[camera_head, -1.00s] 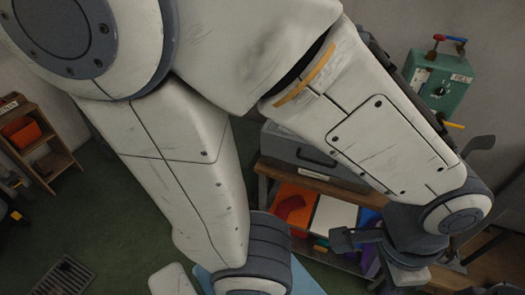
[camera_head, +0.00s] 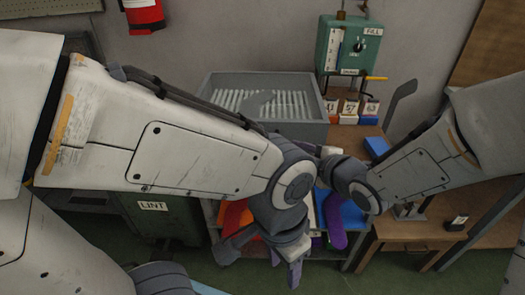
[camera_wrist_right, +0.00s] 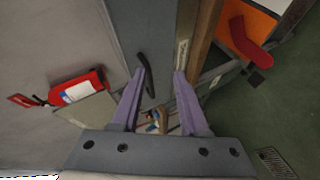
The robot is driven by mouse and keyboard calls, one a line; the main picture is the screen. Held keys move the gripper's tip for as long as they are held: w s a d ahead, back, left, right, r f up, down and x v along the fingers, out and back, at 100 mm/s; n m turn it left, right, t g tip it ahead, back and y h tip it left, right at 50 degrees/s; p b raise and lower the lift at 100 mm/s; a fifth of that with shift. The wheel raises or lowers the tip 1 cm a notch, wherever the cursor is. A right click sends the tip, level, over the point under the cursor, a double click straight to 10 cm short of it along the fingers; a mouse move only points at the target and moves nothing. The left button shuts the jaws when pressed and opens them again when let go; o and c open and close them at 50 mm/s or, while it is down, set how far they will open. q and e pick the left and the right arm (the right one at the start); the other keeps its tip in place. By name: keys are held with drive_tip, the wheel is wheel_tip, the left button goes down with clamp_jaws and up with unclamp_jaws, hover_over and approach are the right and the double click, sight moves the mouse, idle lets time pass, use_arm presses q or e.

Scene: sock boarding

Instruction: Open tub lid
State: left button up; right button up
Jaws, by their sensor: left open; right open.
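A grey tub (camera_head: 322,103) stands on the bench at the back centre in the head view. Pale ribs (camera_head: 250,103) show inside its rim; its front is mostly hidden by my left arm. In the right wrist view, a dark handle (camera_wrist_right: 146,72) lies on a grey panel beyond my right gripper (camera_wrist_right: 157,84), whose lavender fingers are open and empty. I cannot tell whether that panel is the lid. In the head view my right gripper is near the tub's front right corner, partly hidden. My left gripper (camera_head: 262,258) is open, pointing down, in front of the bench.
A green box marked FILL (camera_head: 345,42) and small labelled blocks (camera_head: 349,107) stand right of the tub. A dark green LINT bin (camera_head: 150,222) is at lower left. A purple sock (camera_head: 335,220) lies below the bench top. A red extinguisher (camera_head: 143,14) hangs on the wall.

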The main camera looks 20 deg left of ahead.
drive_tip(key=w+a+n+y+b, duration=0.1)
drive_tip(key=a+n+y, duration=0.1)
drive_tip(key=a+n, duration=0.1)
drive_tip(key=w+a+f+n+y+b, duration=0.1)
drive_tip(key=w+a+n+y+b, duration=0.1)
drive_tip(key=a, duration=0.3)
drive_tip(key=w+a+n+y+b, duration=0.1)
drive_tip(key=a+n+y+b, duration=0.1)
drive_tip(key=a+n+y, duration=0.1)
drive_tip(key=shift+w+a+f+n+y, duration=0.2)
drive_tip(key=shift+a+n+y, duration=0.25)
drive_tip(key=shift+a, duration=0.2)
use_arm(q)
wheel_tip(320, 180, down, 7)
drive_tip(key=shift+f, duration=0.1)
use_arm(e)
clamp_jaws()
idle(0.6)
